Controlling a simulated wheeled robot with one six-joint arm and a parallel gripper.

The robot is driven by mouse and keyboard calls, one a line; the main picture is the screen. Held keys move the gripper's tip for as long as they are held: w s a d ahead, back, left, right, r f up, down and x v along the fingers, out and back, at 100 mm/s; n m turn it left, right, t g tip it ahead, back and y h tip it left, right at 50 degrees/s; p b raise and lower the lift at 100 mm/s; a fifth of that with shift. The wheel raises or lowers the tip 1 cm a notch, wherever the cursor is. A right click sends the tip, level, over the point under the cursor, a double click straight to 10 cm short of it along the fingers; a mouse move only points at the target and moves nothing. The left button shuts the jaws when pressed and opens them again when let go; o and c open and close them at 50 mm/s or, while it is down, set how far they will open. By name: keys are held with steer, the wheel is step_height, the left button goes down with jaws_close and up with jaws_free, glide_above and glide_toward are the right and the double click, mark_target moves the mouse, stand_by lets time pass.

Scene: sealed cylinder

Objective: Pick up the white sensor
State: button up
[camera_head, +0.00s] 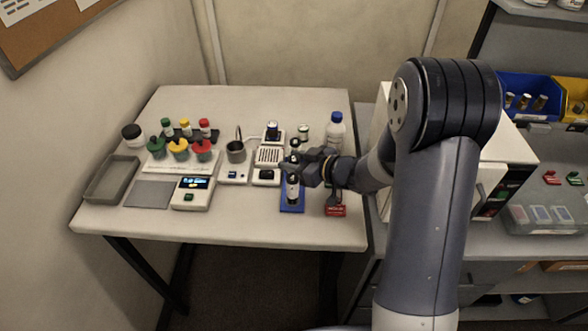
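My gripper (290,168) reaches in from the right over the right part of the table. It is above a blue mat (291,208), at a dark upright cylinder with a pale band (293,190). The view is too small to show whether the fingers touch the cylinder or how wide they stand. I cannot tell for sure which thing is the white sensor. Small white devices stand just left of the gripper: one with a black top (266,176), a slatted box (268,156), and a white base with a dark blue-topped piece (272,131).
A blue-capped bottle (335,132) and a red block (335,210) are close to my arm. The front table strip is clear.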

steer(key=c, duration=0.8)
